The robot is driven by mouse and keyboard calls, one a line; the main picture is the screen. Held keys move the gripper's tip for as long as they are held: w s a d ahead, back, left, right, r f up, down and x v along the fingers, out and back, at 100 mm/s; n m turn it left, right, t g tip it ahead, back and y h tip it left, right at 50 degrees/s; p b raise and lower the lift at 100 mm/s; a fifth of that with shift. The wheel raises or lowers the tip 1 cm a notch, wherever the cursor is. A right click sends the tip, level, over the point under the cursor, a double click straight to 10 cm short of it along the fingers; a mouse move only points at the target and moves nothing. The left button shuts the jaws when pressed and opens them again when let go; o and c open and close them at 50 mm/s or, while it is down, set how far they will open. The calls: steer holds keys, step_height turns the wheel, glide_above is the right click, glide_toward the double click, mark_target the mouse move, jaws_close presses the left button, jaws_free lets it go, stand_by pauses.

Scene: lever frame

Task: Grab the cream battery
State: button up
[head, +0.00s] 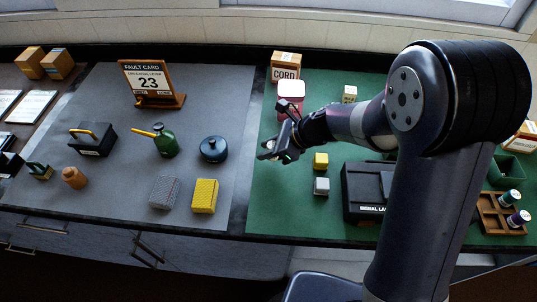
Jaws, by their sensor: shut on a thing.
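My gripper (272,152) is over the left part of the green mat, pointing left. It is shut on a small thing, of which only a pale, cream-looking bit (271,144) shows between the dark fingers. This fits the cream battery, but the fingers hide most of it and its shape cannot be made out. The gripper appears to be above the mat; its exact height is hard to tell.
A yellow cube (321,160) and a grey cube (321,186) lie right of the gripper. A black case (362,192) stands further right. A pink-and-white container (291,97) and a cord box (286,66) are behind. A dark blue pot (213,149) stands left on the grey mat.

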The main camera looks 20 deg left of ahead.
mark_target(268, 144)
step_height(268, 144, up, 6)
steer(key=shift+r, duration=0.2)
